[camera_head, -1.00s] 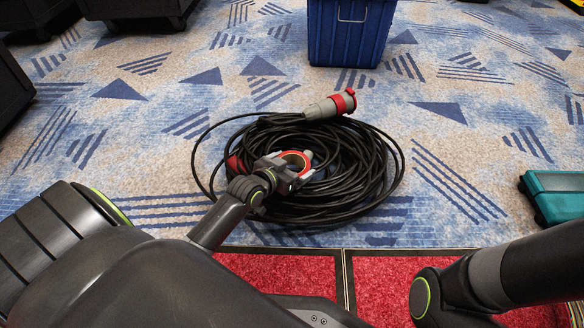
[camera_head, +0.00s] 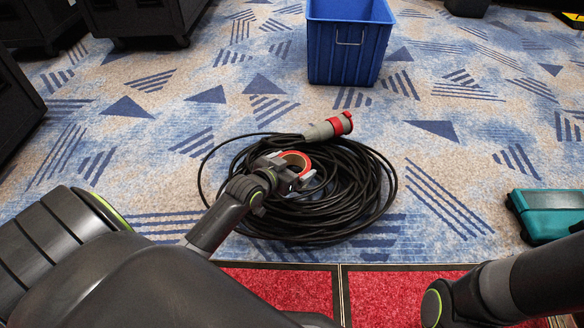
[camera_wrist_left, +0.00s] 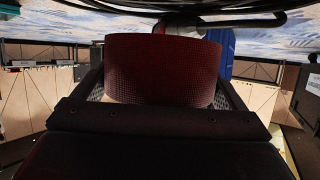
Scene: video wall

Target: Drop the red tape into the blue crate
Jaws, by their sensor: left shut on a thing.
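The red tape (camera_head: 296,160) is a roll with a red outer face and a tan inner ring. My left gripper (camera_head: 292,172) is shut on it, over the coiled black cable. In the left wrist view the red tape (camera_wrist_left: 162,70) sits dark and large between the fingers. The blue crate (camera_head: 348,45) stands on the carpet at the top middle of the head view, beyond the cable, apart from the tape. A blue piece of it shows in the left wrist view (camera_wrist_left: 220,42). My right arm shows at the lower right, but its gripper is out of view.
The black cable coil (camera_head: 345,190) with a red and grey plug (camera_head: 329,127) lies between my left gripper and the crate. A teal case (camera_head: 548,214) lies at the right. Black cases (camera_head: 145,18) stand at the upper left. Patterned carpet is clear around the crate.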

